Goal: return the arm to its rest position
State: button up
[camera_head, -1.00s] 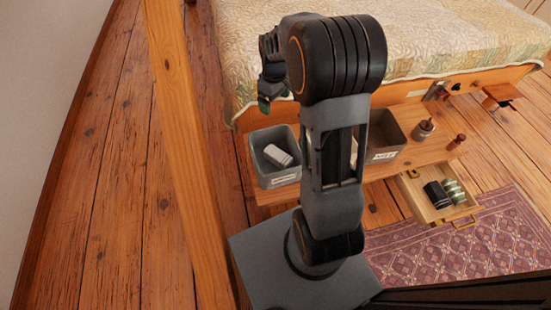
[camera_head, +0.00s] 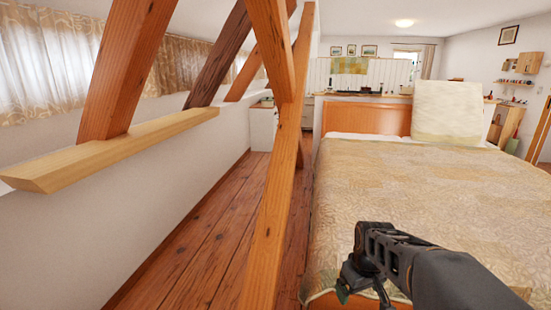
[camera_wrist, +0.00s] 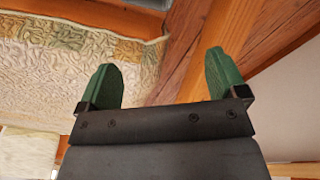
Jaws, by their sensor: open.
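My arm reaches in from the lower right of the head view. My gripper (camera_head: 364,294) is at its end, low in front of the near end of the bed, with its fingers pointing down. In the wrist view my gripper (camera_wrist: 165,72) shows two green fingertips spread wide apart with nothing between them. Behind the fingers are the bed's quilt (camera_wrist: 50,65) at left and a timber brace (camera_wrist: 270,30) at right. The arm's base and lower links are out of view.
The quilted bed (camera_head: 420,190) fills the right side. A timber post (camera_head: 268,230) stands just left of it. Slanted braces and a wooden ledge (camera_head: 110,150) line the low white wall. Bare plank floor (camera_head: 205,255) lies between wall and post.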

jog(key=s+a+r+m+t+p, duration=0.1)
jog(key=s+a+r+p, duration=0.1)
jog(key=s+r+p, duration=0.3)
jog(key=s+a+r+m+t+p, duration=0.1)
jog(key=s+r+p, duration=0.5)
jog(key=r, duration=0.8)
jog(key=a+m+p, duration=0.1)
jog(key=p, duration=0.2)
jog(key=shift+s+a, duration=0.2)
jog(key=shift+a, duration=0.15)
jog(key=shift+c, duration=0.4)
